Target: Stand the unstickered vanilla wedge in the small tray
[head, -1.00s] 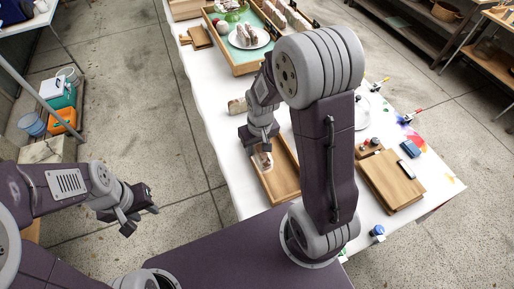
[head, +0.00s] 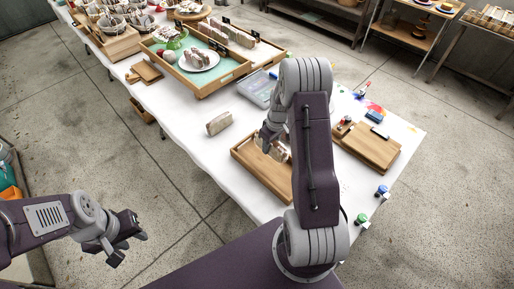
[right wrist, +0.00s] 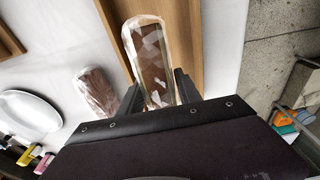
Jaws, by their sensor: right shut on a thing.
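The small wooden tray (head: 256,179) lies on the white cloth at the table's near side; my right arm hides its right part. My right gripper (head: 270,143) is shut on a wrapped wedge (head: 279,153), held over the tray. The held wedge (right wrist: 152,62) fills the space between the fingers in the right wrist view, brown under clear wrap, with no sticker visible on that face. I cannot tell whether it touches the tray floor. Another wrapped wedge (head: 219,123) stands on the cloth left of the tray. My left gripper (head: 130,246) is open and empty, away from the table.
A large tray (head: 197,86) with a green lining holds a plate of wedges (head: 199,58) and more slices. A clear container (head: 256,88) stands behind the small tray. Wooden boards (head: 368,148) lie to its right.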

